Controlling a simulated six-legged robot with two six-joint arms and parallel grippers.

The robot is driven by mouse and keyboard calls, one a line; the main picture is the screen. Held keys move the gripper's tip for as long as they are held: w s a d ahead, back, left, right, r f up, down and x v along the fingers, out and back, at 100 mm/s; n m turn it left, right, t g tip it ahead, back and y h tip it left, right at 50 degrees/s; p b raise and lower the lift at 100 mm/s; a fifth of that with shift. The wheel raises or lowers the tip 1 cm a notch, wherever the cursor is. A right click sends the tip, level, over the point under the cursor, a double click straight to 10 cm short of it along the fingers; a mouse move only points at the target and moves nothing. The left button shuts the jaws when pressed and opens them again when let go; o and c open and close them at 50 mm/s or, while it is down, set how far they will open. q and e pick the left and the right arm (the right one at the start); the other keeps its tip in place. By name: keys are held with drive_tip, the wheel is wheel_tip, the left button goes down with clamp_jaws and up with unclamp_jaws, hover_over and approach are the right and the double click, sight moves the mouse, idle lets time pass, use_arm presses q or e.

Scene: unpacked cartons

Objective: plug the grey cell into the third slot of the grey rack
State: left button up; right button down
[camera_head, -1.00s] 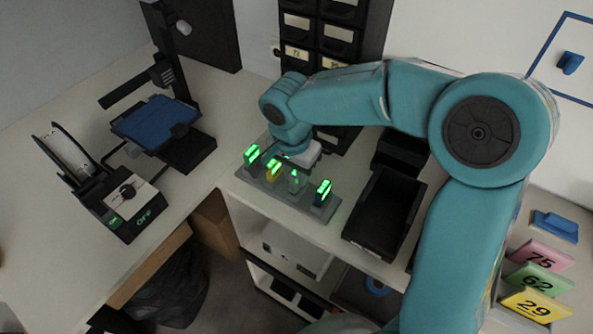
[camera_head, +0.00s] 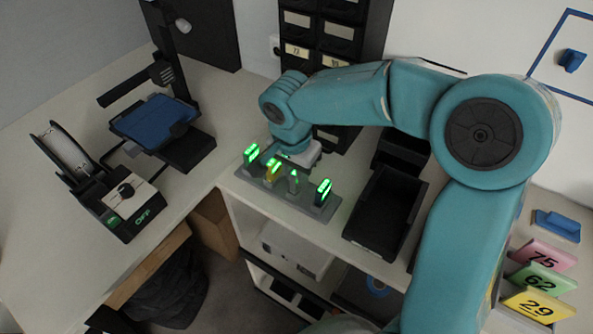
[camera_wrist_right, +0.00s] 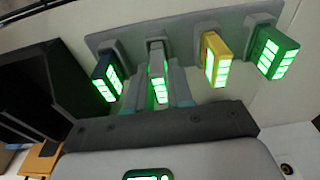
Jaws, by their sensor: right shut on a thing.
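The grey rack (camera_head: 284,197) stands on the shelf top in the head view; it also shows in the wrist view (camera_wrist_right: 183,33). The grey cell (camera_wrist_right: 159,88) has lit green bars and is in line with the third slot from the left in the head view, between the yellow and dark blue cells. My right gripper (camera_wrist_right: 160,95) is shut on it, one finger on each side. Its lower end meets the rack's grey socket; I cannot tell how deep it sits. My left gripper is not in view.
A green cell (camera_head: 251,154), a yellow cell (camera_head: 271,170) and a dark blue cell (camera_head: 322,192) stand in the rack close by. A black bin (camera_head: 385,213) is to the right. Drawers (camera_head: 318,45) rise behind. A black device (camera_head: 125,200) stands on the left bench.

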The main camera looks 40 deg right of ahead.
drive_tip(key=shift+f+b, duration=0.55)
drive_tip(key=shift+b, duration=0.05)
idle(0.4)
drive_tip(key=c, duration=0.9)
unclamp_jaws()
drive_tip(key=shift+r, duration=0.1)
drive_tip(key=r, duration=0.5)
drive_tip(key=a+r+p, duration=0.1)
drive_tip(key=r, duration=0.4)
drive_tip(key=a+r, duration=0.1)
drive_tip(key=r, duration=0.5)
drive_tip(key=shift+s, duration=0.4)
